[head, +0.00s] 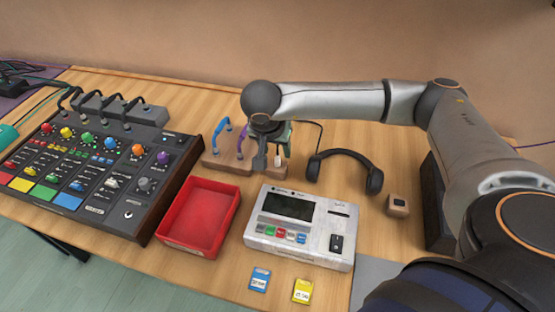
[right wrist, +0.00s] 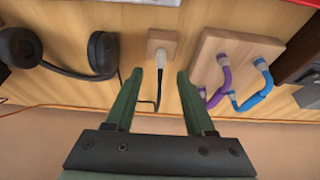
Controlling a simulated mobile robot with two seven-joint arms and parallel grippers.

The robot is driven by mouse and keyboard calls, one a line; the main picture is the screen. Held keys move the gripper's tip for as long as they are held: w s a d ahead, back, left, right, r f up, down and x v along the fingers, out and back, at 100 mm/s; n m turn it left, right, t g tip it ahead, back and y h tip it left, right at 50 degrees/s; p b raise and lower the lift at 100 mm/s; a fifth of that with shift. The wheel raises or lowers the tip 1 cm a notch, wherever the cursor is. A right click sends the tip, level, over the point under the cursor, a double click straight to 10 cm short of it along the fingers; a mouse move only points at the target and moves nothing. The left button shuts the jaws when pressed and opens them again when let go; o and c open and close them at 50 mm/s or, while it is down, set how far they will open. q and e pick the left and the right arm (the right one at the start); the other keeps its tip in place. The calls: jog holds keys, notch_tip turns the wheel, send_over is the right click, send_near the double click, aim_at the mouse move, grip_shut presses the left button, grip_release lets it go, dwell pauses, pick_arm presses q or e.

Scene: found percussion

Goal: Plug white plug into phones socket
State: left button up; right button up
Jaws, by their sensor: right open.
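The white plug (right wrist: 161,52) stands in a small wooden block (right wrist: 160,38) in the right wrist view. Its dark cable runs down from it between my fingers. In the head view the white plug (head: 278,160) shows just right of my right gripper (head: 270,158), which partly hides the block. My right gripper, also in the wrist view (right wrist: 157,80), is open; its green fingers lie either side of the cable and are apart from the plug. No socket can be read clearly as phones on the mixer (head: 108,178) or the white recorder (head: 300,228). My left gripper is out of view.
Headphones (head: 345,160) lie right of the plug. A wooden board (right wrist: 225,55) with purple and blue cables is close beside it. A red tray (head: 200,215), blue card (head: 259,279), yellow card (head: 302,291) and another small wooden block (head: 397,205) are on the table.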

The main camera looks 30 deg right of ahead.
aim_at(277, 157)
jog(key=x, duration=0.4)
jog(key=shift+f, duration=0.35)
grip_shut()
